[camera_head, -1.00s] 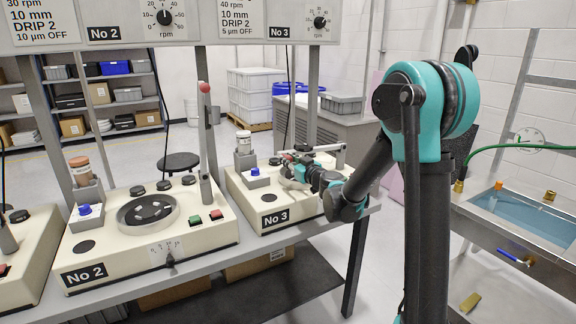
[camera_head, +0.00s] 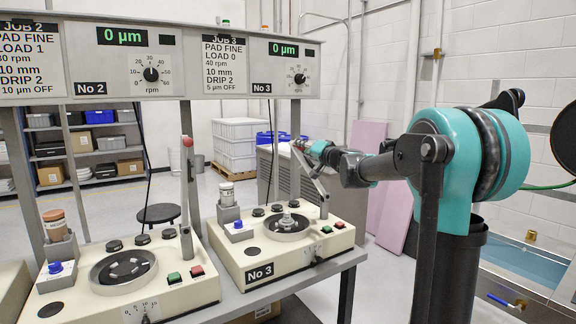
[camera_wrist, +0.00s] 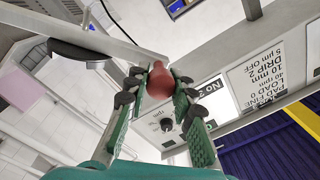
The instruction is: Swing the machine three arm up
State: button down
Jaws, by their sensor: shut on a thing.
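Machine three (camera_head: 262,268), a cream box labelled No 3, stands on the bench in the head view. Its grey arm (camera_head: 316,182) rises from the machine's back right corner and leans up to the left, tilted short of upright. My gripper (camera_head: 299,147) is at the arm's upper end, where it hides the tip. In the wrist view, my gripper (camera_wrist: 158,90) has its green fingers on both sides of the red knob (camera_wrist: 157,81) and is shut on it. The pale bar of the arm (camera_wrist: 65,27) runs off to the upper left.
Machine two (camera_head: 85,280) stands to the left, its arm (camera_head: 186,205) upright. The display panel (camera_head: 290,66) with dial and job sheet hangs above machine three, close behind my gripper. A grey post (camera_head: 295,120) stands there too. A water sink (camera_head: 525,255) is at right.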

jog(key=w+d+r+m, duration=0.2)
jog(key=w+d+m, duration=0.2)
jog(key=d, duration=0.4)
jog(key=w+d+r+m, duration=0.3)
jog(key=w+d+m, duration=0.1)
jog(key=w+d, duration=0.3)
jog(key=shift+w+d+r+m+t+h, duration=0.15)
jog(key=shift+d+m+t+h, duration=0.25)
jog(key=shift+d, duration=0.5)
jog(key=c, duration=1.3)
grip_release()
jog(key=v, duration=1.2)
jog(key=shift+w+d, duration=0.1)
